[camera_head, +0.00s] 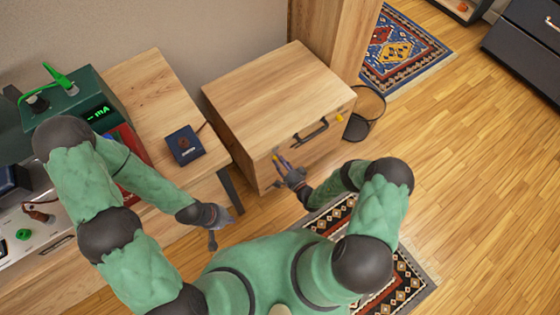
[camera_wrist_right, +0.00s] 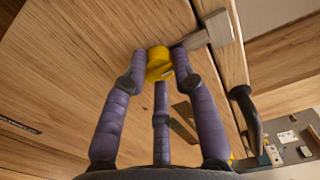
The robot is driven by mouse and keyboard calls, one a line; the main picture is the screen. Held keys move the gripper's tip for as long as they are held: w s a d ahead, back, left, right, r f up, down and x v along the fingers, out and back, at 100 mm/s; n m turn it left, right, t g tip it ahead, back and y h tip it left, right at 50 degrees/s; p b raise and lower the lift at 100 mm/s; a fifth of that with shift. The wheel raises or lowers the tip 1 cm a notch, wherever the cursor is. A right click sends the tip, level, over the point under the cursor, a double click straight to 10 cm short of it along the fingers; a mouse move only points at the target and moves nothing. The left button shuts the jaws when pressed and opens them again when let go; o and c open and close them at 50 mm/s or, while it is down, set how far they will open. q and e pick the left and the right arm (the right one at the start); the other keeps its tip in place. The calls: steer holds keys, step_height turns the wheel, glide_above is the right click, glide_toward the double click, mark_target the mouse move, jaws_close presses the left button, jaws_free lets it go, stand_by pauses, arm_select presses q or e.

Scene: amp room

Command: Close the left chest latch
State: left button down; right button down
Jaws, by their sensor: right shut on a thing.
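The wooden chest (camera_head: 262,90) stands shut in the middle of the head view, with a black handle (camera_head: 311,130) on its front. The left chest latch is at the front's left side, largely hidden by my right gripper (camera_head: 283,163). In the right wrist view my right gripper (camera_wrist_right: 159,68) has its purple fingers closed around the yellow knob (camera_wrist_right: 158,54) of this latch. A grey metal latch piece (camera_wrist_right: 219,28) is beside it, near the lid seam. My left gripper (camera_head: 220,226) hangs empty, left of the chest, with its fingers apart.
A second yellow latch (camera_head: 339,117) is right of the handle. A wooden table (camera_head: 148,78) with a dark blue box (camera_head: 184,145) stands left of the chest. A black wire basket (camera_head: 366,112) is to its right. Wooden floor is free at right.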

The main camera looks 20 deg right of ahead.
steer(key=shift+a, duration=0.1)
steer(key=c, duration=1)
jaws_free()
steer(key=v, duration=1.2)
